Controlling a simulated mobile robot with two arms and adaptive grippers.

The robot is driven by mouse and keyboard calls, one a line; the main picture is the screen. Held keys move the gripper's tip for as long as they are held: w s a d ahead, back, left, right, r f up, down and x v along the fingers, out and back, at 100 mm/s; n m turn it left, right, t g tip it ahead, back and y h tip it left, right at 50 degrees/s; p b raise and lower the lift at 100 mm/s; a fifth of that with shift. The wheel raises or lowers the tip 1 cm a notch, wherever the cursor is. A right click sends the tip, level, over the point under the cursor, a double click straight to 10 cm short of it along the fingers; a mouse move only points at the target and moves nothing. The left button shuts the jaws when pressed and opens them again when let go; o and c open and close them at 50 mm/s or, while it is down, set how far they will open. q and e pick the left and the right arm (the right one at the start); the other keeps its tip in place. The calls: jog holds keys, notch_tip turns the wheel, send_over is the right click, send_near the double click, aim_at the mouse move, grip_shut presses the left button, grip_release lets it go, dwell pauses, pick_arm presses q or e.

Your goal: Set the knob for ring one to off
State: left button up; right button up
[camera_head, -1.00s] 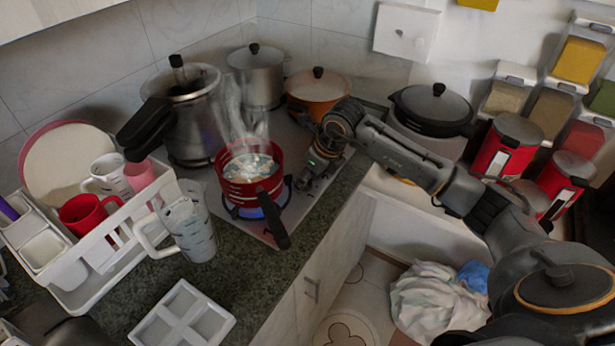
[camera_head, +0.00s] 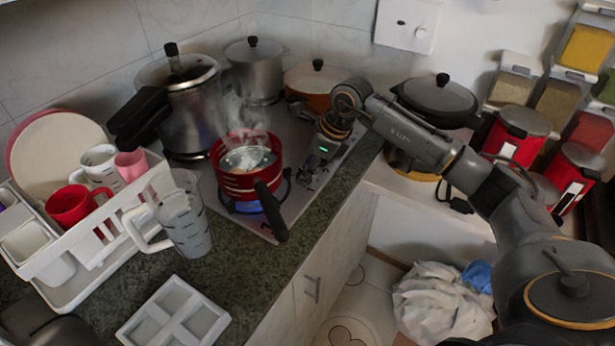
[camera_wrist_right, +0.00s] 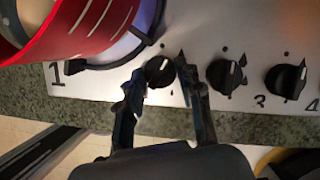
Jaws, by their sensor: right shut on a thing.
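The ring-one knob (camera_wrist_right: 158,72) is small, round and black on the stove's pale front strip, near a printed 1. Its white mark tilts up and slightly right in the right wrist view. My right gripper (camera_wrist_right: 161,72) has its fingers on either side of this knob and is shut on it. In the head view the right gripper (camera_head: 318,158) is at the stove's front edge, and the knob is too small to make out there. A red pot (camera_head: 245,182) steams on the front burner, with a blue glow beneath. My left gripper is not in view.
A second knob (camera_wrist_right: 226,76) is close beside my right finger, and a third knob (camera_wrist_right: 287,80) is further right. A measuring jug (camera_head: 186,226) stands left of the pot.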

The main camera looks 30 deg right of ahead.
jog(key=n+b, duration=0.2)
jog(key=n, duration=0.1)
jog(key=shift+w+d+g+y, duration=0.1)
jog(key=shift+w+g+y, duration=0.1)
jog(key=shift+g+y, duration=0.2)
jog(key=shift+n+g+b, duration=0.35)
jog(key=shift+n+g, duration=0.05)
jog(key=shift+n, duration=0.6)
jog(key=shift+r, duration=0.1)
jog(key=o, duration=1.2)
jog(key=v, duration=1.2)
jog(key=shift+w+d, duration=0.1)
